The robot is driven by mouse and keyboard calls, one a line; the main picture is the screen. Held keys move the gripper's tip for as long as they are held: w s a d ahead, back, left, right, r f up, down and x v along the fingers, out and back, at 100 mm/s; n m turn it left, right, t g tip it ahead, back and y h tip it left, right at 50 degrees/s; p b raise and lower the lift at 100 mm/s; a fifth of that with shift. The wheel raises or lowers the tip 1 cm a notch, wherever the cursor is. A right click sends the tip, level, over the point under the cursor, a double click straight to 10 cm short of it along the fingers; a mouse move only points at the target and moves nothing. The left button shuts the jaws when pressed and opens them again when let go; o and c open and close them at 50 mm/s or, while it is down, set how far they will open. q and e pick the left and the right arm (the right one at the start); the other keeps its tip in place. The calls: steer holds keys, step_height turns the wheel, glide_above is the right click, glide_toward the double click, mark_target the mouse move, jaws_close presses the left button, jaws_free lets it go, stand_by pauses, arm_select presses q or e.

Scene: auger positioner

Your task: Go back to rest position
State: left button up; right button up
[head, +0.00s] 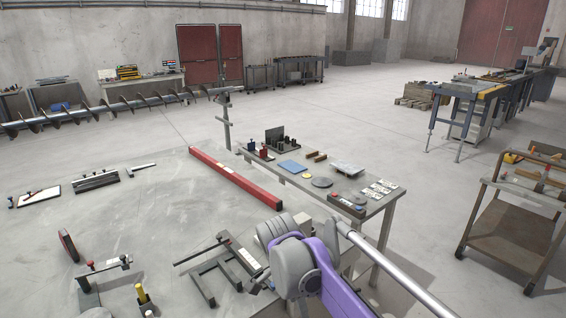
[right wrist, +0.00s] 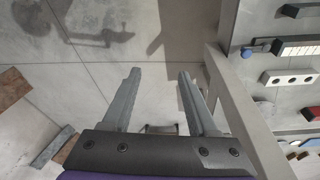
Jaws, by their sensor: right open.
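My right gripper (right wrist: 159,75) is open in the right wrist view. Its two grey fingers stand apart with only bare concrete floor between them, and nothing is held. The fingers are beside the edge of a grey metal frame (right wrist: 225,70) to the right. In the head view my purple and grey arm is at the bottom centre, and I cannot make out its fingers there. My left gripper is in neither view. The long auger (head: 130,104) lies across the left background, well away from my arm.
A grey workbench (head: 370,213) with small parts stands right of centre, close beyond my arm. A red beam (head: 235,178) lies left of it. A brown cart (head: 510,235) stands at the right. Open floor (head: 410,135) lies between the bench and the back right machine (head: 490,90).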

steer(key=s+d+f+n+t+y+p, duration=0.1)
steer(key=s+d+f+n+t, duration=0.1)
steer(key=s+d+n, duration=0.4)
steer(key=s+d+f+n+t+y+p, duration=0.1)
steer(key=s+d+f+n, duration=0.3)
steer(key=s, duration=1.1)
steer(key=d+n+t, duration=0.1)
steer(key=d+n, duration=0.1)
steer(key=d, duration=0.2)
steer(key=shift+s+d+f+n+t, duration=0.2)
steer(key=shift+s+f+n+t, duration=0.1)
steer(key=shift+s+n+t, duration=0.1)
